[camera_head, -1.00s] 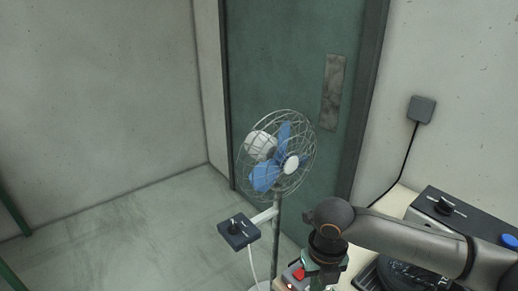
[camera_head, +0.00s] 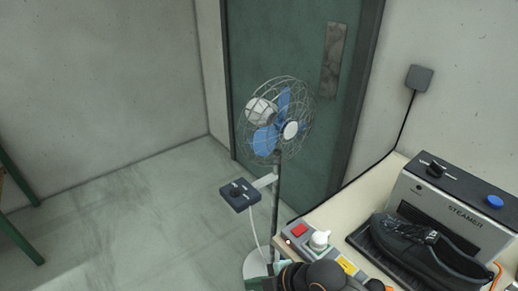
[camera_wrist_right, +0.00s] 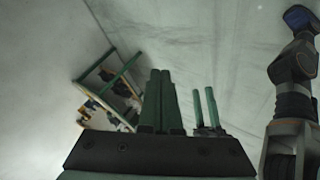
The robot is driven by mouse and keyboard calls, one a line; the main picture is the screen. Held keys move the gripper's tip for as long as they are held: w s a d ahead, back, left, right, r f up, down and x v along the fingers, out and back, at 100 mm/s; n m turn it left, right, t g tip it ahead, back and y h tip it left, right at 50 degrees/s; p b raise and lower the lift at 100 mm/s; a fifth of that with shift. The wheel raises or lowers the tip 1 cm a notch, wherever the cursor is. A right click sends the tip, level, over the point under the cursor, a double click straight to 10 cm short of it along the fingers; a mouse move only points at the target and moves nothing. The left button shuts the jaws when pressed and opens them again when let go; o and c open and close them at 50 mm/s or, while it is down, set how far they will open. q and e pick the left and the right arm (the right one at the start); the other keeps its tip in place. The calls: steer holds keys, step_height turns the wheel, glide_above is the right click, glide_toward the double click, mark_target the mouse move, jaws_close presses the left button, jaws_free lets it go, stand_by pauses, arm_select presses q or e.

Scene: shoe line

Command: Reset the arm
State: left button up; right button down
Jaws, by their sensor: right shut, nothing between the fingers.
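My right arm (camera_head: 318,276) shows only as dark rounded links at the bottom edge of the head view, in front of the control panel. Its gripper is mostly cut off there. In the right wrist view my right gripper (camera_wrist_right: 162,75) has its two green fingers together with nothing between them, clear of any object. A second, smaller pair of green fingers to its right looks like my left gripper (camera_wrist_right: 204,92), with a gap between the fingers and nothing in it. The left gripper is not in the head view.
A fan (camera_head: 280,125) with a control box (camera_head: 239,195) stands by the green door (camera_head: 300,50). At right, a bench (camera_head: 345,219) carries a steamer (camera_head: 450,211), a black shoe (camera_head: 420,250) and a panel with a red button (camera_head: 299,231).

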steer(key=s+d+f+m+t+h, duration=0.2)
steer(key=s+d+f+m, duration=0.4)
steer(key=d+m, duration=0.3)
steer(key=s+d+f+m+t+h, duration=0.3)
steer(key=s+d+f+m, duration=0.2)
steer(key=d+m, duration=0.4)
steer(key=shift+s+f+m, duration=0.35)
steer(key=shift+f+m, duration=0.15)
steer(key=shift+m, duration=0.7)
